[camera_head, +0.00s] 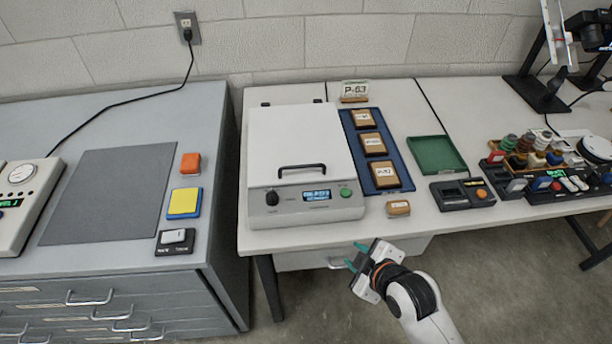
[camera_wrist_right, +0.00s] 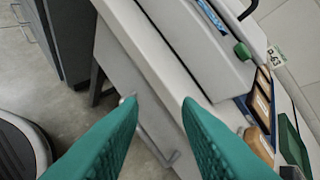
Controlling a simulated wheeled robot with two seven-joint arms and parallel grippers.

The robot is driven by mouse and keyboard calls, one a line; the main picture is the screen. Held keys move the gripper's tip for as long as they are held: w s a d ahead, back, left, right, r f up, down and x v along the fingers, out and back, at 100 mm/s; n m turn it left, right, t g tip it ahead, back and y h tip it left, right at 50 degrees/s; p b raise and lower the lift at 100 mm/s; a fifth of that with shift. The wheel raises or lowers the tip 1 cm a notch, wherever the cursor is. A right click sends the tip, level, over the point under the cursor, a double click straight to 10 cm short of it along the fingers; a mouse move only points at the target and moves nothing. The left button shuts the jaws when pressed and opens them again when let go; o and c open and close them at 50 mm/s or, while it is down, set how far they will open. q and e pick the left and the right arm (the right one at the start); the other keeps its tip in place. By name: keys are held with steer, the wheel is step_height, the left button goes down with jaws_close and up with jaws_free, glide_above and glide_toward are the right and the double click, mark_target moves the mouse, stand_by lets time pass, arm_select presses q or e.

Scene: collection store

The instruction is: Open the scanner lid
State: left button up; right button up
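The scanner (camera_head: 305,212) is a pale box on the white table, with a black knob, a small lit display and a green button on its front. Its white lid (camera_head: 296,135) is shut, with a black handle (camera_head: 301,168) near the front edge. Part of the scanner front (camera_wrist_right: 190,50) and its green button show in the right wrist view. My right gripper (camera_head: 356,257) is open and empty, below and in front of the table edge, to the right of the scanner. Its teal fingers (camera_wrist_right: 160,115) stand apart in the wrist view. My left gripper is not in view.
A blue tray (camera_head: 364,157) with brown boxes lies right of the scanner, with a small box (camera_head: 398,208) in front. A green tray (camera_head: 436,154) and black devices (camera_head: 462,194) are further right. A grey cabinet (camera_head: 110,270) stands left, past a narrow gap.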

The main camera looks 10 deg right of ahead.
mark_target(302, 168)
steer(key=w+a+r+n+t+y, duration=0.3)
steer(key=w+a+r+n+t, duration=0.15)
steer(key=w+r+n, duration=0.45)
steer(key=shift+n+t, duration=0.4)
steer(key=shift+t, duration=0.05)
steer(key=x, duration=1.2)
steer(key=shift+s+f, duration=0.1)
steer(key=shift+f, duration=0.2)
jaws_close()
